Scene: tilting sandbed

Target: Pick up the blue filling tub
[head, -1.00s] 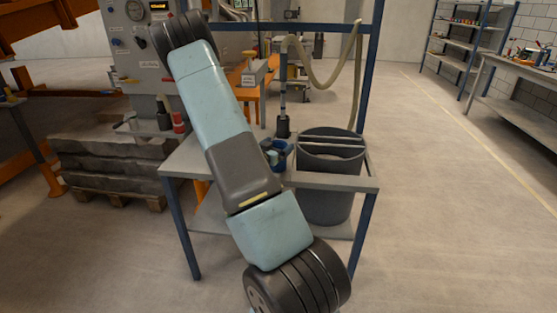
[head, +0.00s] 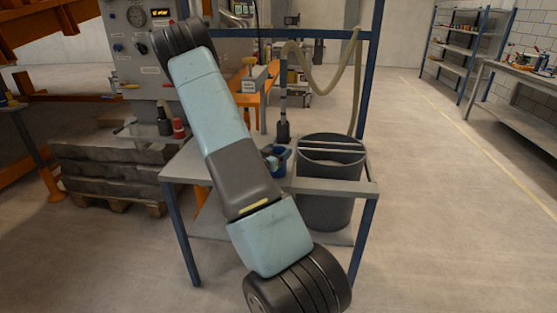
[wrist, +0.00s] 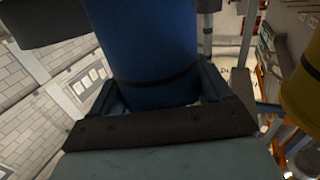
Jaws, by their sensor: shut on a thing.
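The blue filling tub (head: 281,163) is on the grey-topped stand, left of the large dark bin, and is partly hidden behind my arm in the head view. In the wrist view the tub (wrist: 155,50) fills the upper middle, a blue cylinder with a thin dark band. My gripper (wrist: 160,97) is shut on it, with one finger on each side. In the head view my gripper is mostly hidden by my arm. Whether the tub's base touches the stand is hard to tell.
The dark bin (head: 325,208) stands close to the tub's right. A filling nozzle (head: 283,131) with a pale hose hangs from the blue frame just behind. Red and dark bottles (head: 178,128) stand to the left. A yellow object (wrist: 302,92) shows at the wrist view's right edge. Open floor lies right.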

